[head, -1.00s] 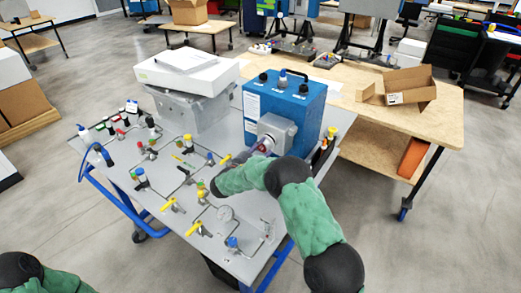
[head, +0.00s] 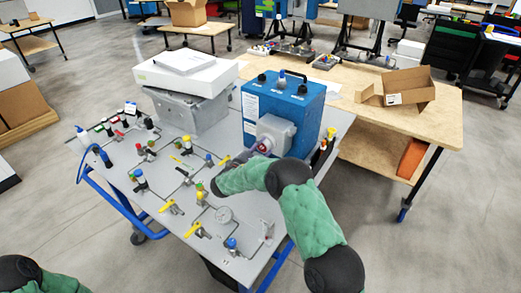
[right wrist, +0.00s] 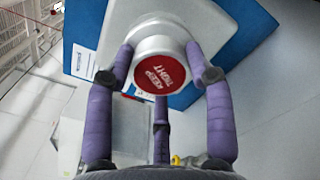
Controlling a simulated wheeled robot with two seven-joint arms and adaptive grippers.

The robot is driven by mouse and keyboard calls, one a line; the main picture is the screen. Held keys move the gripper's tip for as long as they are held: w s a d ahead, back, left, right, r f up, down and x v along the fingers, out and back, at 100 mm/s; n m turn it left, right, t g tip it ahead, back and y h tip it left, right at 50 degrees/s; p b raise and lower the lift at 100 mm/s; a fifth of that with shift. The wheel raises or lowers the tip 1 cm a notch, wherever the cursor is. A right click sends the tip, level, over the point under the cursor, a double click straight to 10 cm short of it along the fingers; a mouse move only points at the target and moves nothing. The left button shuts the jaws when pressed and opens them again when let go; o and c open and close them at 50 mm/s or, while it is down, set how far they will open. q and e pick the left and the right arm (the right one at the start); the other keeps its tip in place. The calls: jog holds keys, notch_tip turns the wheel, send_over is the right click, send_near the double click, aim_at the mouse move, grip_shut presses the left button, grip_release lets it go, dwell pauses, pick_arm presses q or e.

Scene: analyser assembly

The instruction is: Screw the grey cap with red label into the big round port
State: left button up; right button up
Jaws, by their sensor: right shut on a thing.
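The cap is at the front of the grey housing (head: 277,132) on the blue analyser (head: 292,103). The big round port is hidden behind the cap, so I cannot tell how deep the cap sits. In the head view the cap is mostly hidden by my gripper. My left gripper is out of view; only part of its arm shows at the lower left.
A wooden bench (head: 405,125) is behind at right.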

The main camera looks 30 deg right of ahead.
jog(key=c, duration=0.5)
jog(key=shift+f+m+b, duration=0.1)
jog(key=shift+m+b, duration=0.5)
jog(key=shift+b, duration=0.45)
jog(key=m+b, duration=0.5)
jog(key=b, duration=0.5)
jog(key=shift+f+m, duration=0.1)
jog(key=shift+m, duration=0.8)
jog(key=shift+r+m, duration=0.2)
jog(key=shift+m, duration=0.9)
jog(key=m, duration=0.9)
jog(key=shift+m, duration=0.4)
jog(key=m, duration=0.4)
